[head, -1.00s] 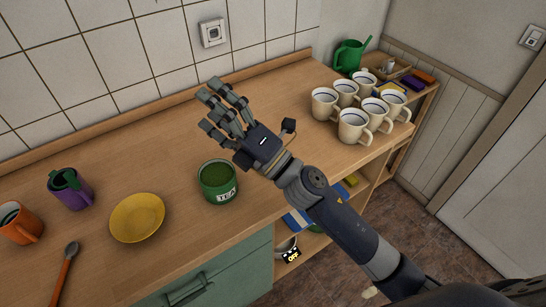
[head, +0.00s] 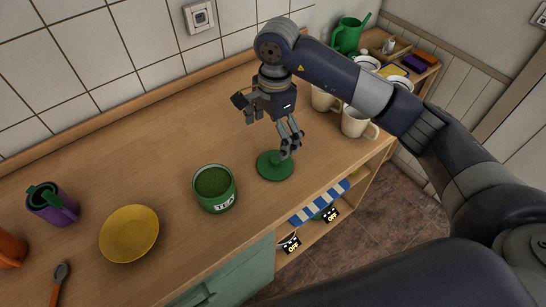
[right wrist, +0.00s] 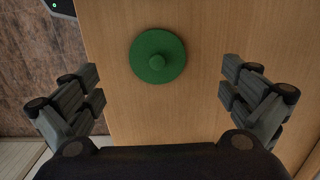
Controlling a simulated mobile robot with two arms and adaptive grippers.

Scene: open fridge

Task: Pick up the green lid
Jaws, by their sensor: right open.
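The green lid (head: 276,166) lies flat on the wooden counter, just right of the green tea tin. It is round with a small knob in its middle. In the right wrist view the lid (right wrist: 157,56) lies ahead of the fingers, near the middle of the gap between them. My right gripper (head: 287,150) points down over the lid, its fingers overlapping the lid's far edge in the head view. In the right wrist view the right gripper (right wrist: 160,100) is open and empty, fingers spread to both sides. My left gripper is not in view.
The open tea tin (head: 214,190), filled with green, stands left of the lid. A yellow bowl (head: 129,234), a purple cup (head: 52,205) and an orange mug (head: 11,248) stand farther left. Cream mugs (head: 357,122) stand to the right, partly behind my arm.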

